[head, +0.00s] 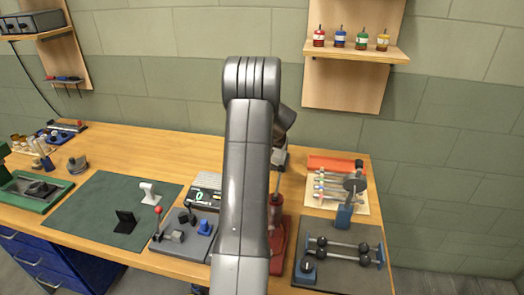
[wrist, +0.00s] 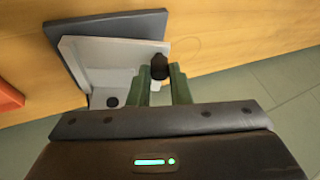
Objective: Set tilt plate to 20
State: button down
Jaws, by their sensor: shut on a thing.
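In the wrist view, a pale grey angled plate (wrist: 95,62), which looks like the tilt plate, stands on a dark grey base (wrist: 120,22). A black knob (wrist: 159,66) sits at its right side. My gripper (wrist: 162,84) has its two green fingers around the knob's side, shut on it. The lower part of the knob and the plate's near edge are hidden by the fingers and gripper body. No angle scale or reading can be made out. In the head view my arm covers the gripper and the plate.
A red-based stand (head: 281,245) is right of my arm, and a red edge (wrist: 8,96) shows at left in the wrist view. A dark tray with dumbbell-like bars (head: 345,247) lies further right. A green mat (head: 85,215) has free room at left.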

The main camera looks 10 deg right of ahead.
jog(key=c, duration=1.3)
grip_release()
jog(key=shift+r, duration=0.1)
jog(key=b+v, duration=0.2)
jog(key=v, duration=1.1)
jog(key=shift+s+d+r, duration=0.15)
jog(key=shift+s+r, duration=0.1)
jog(key=p+x, duration=0.2)
jog(key=x, duration=1.2)
